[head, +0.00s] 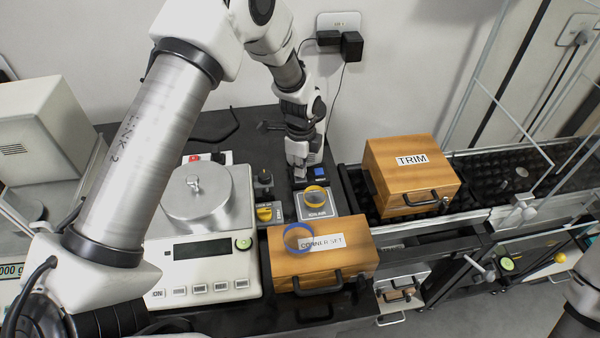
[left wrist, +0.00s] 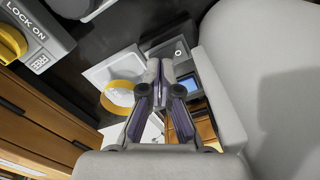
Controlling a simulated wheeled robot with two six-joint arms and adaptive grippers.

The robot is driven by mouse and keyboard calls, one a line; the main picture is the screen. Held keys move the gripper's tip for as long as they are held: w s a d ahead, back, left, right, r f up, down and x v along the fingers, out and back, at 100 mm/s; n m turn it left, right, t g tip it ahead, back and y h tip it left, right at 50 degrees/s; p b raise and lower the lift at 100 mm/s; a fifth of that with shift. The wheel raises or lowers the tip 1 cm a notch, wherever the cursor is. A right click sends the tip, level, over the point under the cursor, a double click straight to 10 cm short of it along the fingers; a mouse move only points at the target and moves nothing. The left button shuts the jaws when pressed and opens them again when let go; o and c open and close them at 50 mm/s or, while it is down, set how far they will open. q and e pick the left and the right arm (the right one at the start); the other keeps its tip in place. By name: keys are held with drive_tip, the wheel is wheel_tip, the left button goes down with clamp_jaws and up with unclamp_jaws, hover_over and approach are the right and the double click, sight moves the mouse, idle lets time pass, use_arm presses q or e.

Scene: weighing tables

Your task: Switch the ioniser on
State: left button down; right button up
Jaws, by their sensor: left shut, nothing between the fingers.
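A small dark control unit (head: 320,172) with a blue face stands at the back of the bench, behind a pale square plate (head: 316,215) whose lettering seems to read "ION AIR". I take these for the ioniser. My left gripper (head: 297,172) is shut and empty, pointing down at the left side of the dark unit. In the left wrist view, the fingertips (left wrist: 166,66) hide part of a dark panel (left wrist: 178,47) with a small round mark. Whether they touch it, and the switch's position, I cannot tell.
A yellow ring (head: 315,196) lies on the plate. A balance (head: 240,282) stands left, with a yellow-knobbed lock unit (head: 265,212) beside it. A wooden CORNER SET box (head: 345,265) bearing a blue ring (head: 297,250) is in front; a TRIM box (head: 420,185) stands right.

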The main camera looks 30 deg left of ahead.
use_arm(q)
drive_tip(key=shift+f, duration=0.25)
drive_tip(key=shift+r, duration=0.1)
wheel_tip(320, 180, up, 7)
drive_tip(key=p, duration=0.5)
drive_tip(key=shift+p, duration=0.35)
